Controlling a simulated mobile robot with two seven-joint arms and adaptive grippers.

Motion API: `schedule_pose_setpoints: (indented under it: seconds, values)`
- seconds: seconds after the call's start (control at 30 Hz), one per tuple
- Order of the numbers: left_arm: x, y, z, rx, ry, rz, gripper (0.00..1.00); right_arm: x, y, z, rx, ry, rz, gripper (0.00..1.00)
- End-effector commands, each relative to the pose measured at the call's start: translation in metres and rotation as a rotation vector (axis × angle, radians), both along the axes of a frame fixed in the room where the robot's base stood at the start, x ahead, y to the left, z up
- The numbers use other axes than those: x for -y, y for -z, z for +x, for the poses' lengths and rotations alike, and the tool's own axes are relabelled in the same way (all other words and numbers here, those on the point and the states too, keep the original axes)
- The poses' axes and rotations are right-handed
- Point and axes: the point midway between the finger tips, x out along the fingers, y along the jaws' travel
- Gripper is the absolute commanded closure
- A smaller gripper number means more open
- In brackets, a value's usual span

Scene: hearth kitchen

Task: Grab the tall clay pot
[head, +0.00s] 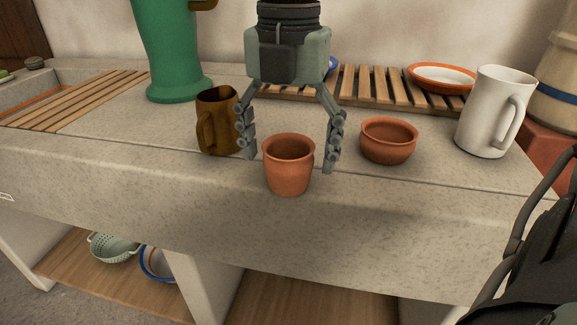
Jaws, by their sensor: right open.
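The tall clay pot (289,170) is a small terracotta cup shape standing upright near the front edge of the stone counter in the head view. My right gripper (290,160) reaches down from above, open, with one finger left of the pot and one right of it. Gaps show between the pot and both fingers, so it does not appear gripped. A lower, wider clay bowl (388,142) stands to the right of the right finger. My left gripper is not in view.
A brown mug (214,125) stands close to the left finger, partly behind it. A white pitcher (490,115) stands right. A green vessel (170,50), wooden slats (385,86) and an orange-rimmed dish (442,77) are behind. The counter front (150,185) is clear.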

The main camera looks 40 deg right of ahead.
Motion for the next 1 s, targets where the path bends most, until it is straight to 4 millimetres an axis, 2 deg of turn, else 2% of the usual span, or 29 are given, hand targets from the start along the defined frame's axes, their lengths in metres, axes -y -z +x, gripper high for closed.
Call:
schedule_pose_setpoints:
  seconds: [0.07,0.53,0.83,1.0]
  values:
    - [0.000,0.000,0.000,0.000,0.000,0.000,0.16,0.000,0.000,0.000,0.000,0.000,0.000,0.19]
    - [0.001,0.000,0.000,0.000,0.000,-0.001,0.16,0.000,-0.001,0.000,0.000,0.000,0.000,0.77]
    - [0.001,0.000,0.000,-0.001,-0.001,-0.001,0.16,0.000,-0.003,0.000,0.001,0.001,0.000,0.77]
    - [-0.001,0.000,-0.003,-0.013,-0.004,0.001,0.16,0.000,-0.016,0.001,0.003,0.002,-0.002,0.77]
